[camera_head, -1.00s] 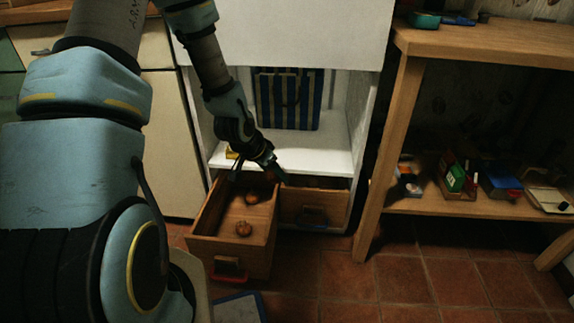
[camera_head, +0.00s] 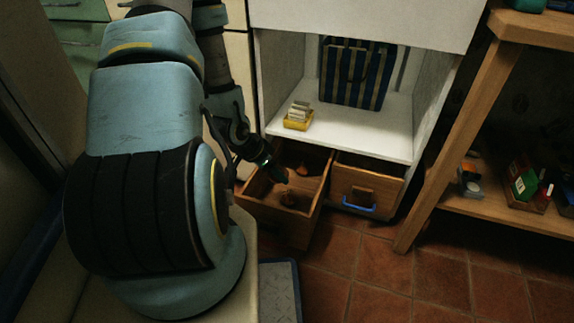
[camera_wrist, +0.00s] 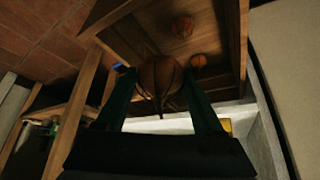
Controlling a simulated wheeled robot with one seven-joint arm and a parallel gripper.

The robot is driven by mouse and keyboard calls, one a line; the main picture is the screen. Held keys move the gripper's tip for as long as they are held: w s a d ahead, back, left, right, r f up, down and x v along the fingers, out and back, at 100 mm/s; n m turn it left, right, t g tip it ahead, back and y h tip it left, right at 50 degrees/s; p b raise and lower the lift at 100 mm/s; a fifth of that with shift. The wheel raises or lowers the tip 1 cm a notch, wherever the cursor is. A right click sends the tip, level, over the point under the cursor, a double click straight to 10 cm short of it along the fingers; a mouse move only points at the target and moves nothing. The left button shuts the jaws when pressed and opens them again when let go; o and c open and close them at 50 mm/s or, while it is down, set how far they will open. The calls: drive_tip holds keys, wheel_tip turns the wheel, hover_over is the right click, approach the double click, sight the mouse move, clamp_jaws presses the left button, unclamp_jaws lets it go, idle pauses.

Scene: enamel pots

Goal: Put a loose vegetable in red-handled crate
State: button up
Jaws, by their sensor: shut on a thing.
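My gripper (camera_head: 279,175) reaches down over the open left crate (camera_head: 246,204), near its left side. In the wrist view it is shut on a round brown vegetable, like an onion (camera_wrist: 160,75), between its two green fingers. The crate is wooden and pulled out; its red handle, seen in the earlier picture, does not show now. Two similar vegetables lie inside it: one nearer the front (camera_head: 288,199) and one farther back (camera_head: 302,170). Both show in the wrist view, apart from the held one. I cannot tell how high the held vegetable hangs above the crate floor.
A blue-handled crate (camera_head: 367,183) stands to the right under the white shelf (camera_head: 360,132). The shelf bears a striped bag (camera_head: 357,75) and a yellow holder (camera_head: 298,119). A wooden bench (camera_head: 445,140) is at the right.

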drive_tip(key=shift+a+f, duration=0.3)
drive_tip(key=shift+a, duration=0.05)
drive_tip(key=shift+d, duration=0.1)
drive_tip(key=shift+w+d, duration=0.2)
drive_tip(key=shift+d, duration=0.1)
idle(0.5)
